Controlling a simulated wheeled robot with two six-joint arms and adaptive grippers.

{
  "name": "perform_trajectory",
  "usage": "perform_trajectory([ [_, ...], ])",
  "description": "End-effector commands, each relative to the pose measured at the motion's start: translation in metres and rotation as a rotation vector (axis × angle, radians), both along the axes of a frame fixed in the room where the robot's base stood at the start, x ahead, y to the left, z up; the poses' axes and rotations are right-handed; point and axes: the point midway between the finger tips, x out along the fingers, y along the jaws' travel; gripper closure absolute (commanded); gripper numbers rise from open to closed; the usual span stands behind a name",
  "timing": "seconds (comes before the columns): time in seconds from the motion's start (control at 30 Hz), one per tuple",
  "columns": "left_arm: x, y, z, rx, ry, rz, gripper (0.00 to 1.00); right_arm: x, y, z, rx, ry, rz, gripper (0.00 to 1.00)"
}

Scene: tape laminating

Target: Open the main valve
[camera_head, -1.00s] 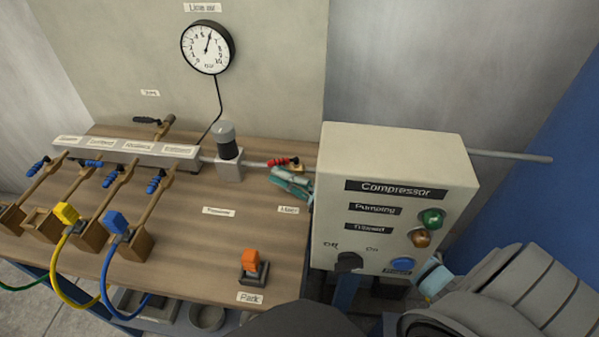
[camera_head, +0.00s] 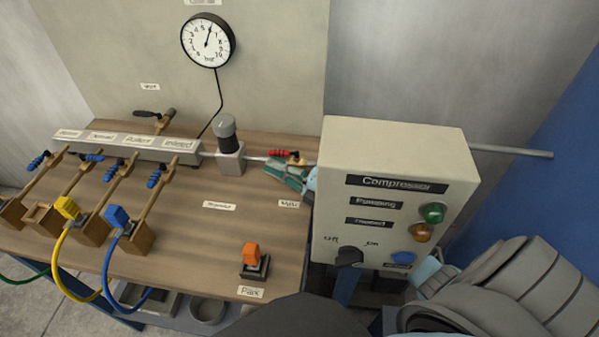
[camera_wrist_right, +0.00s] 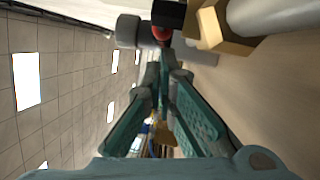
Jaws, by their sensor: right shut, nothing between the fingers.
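The main valve has a red lever handle (camera_head: 281,153) and a brass body (camera_head: 298,161) on the pipe, just left of the compressor box. The handle lies roughly along the pipe. A small label (camera_head: 289,204) sits on the bench below it. My right gripper (camera_head: 270,168) is teal, shut and empty, just below the red handle; whether it touches cannot be told. In the right wrist view my shut fingertips (camera_wrist_right: 165,68) point at a small red part (camera_wrist_right: 161,34), beside a brass fitting (camera_wrist_right: 226,32). My left gripper is not in view.
The compressor box (camera_head: 395,190) stands right of the valve and hides part of my right arm. Blue-handled valves and hoses fill the bench's left side. An orange switch (camera_head: 251,255) stands near the front edge.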

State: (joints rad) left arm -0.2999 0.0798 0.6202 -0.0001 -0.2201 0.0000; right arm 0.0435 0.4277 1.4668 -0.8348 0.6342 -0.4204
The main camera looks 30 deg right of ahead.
Motion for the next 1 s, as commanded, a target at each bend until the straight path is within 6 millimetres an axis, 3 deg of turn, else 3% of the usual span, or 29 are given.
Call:
perform_trajectory([
  [0.27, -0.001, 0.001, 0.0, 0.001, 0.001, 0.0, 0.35, -0.01, -0.006, -0.003, -0.002, 0.003, -0.001, 1.0],
  [0.6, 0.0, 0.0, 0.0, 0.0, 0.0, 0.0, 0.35, -0.082, -0.052, -0.015, -0.003, 0.006, 0.001, 1.0],
  [0.73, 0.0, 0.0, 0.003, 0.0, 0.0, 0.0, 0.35, -0.098, -0.064, -0.015, -0.014, 0.009, 0.005, 1.0],
  [0.83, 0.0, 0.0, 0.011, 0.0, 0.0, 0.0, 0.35, -0.104, -0.078, 0.003, -0.114, 0.014, 0.056, 1.0],
  [0.9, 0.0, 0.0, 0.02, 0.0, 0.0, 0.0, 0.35, -0.105, -0.084, 0.03, -0.144, 0.087, 0.134, 1.0],
  [1.0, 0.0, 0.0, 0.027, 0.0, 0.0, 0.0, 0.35, -0.104, -0.079, 0.061, 0.012, 0.338, 0.226, 1.0],
])
